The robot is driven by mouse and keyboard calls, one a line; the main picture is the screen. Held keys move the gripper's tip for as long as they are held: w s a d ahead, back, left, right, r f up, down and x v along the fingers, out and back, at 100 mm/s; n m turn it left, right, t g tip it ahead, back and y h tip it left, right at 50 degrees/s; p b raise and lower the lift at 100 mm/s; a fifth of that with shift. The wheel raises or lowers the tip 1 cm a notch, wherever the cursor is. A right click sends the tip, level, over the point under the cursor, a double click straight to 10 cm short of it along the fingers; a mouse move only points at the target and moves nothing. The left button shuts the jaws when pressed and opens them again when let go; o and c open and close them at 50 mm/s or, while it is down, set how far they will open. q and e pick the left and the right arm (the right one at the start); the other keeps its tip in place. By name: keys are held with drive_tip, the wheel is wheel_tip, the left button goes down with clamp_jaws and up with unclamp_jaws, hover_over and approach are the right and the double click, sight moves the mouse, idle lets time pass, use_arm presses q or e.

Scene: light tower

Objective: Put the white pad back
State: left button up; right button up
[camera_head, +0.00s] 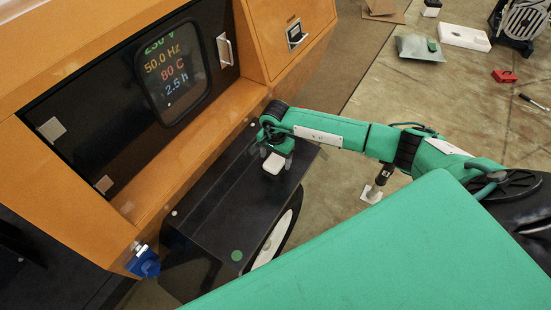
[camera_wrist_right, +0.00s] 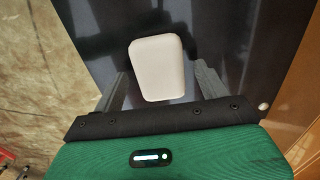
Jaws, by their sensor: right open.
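The white pad (camera_head: 273,163) is a small rounded block at the far end of the dark shelf (camera_head: 215,215) below the orange console. In the right wrist view the white pad (camera_wrist_right: 157,65) lies in front of the dark surface, between the lines of my two fingers. My right gripper (camera_head: 274,153) is over the pad, its fingers apart, one to each side (camera_wrist_right: 160,88). A gap shows between each finger and the pad. I cannot tell the height between pad and shelf. My left gripper is not in view.
The orange console with a dark panel and lit screen (camera_head: 174,72) stands along the left. A green disc (camera_head: 237,255) is on the shelf's near end. A white box (camera_head: 464,37) and red object (camera_head: 504,76) lie at upper right.

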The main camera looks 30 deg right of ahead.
sight(275, 159)
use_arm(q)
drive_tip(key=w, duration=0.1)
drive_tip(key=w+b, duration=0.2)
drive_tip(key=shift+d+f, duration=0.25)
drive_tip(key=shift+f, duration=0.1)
use_arm(e)
wheel_tip(275, 159, up, 11)
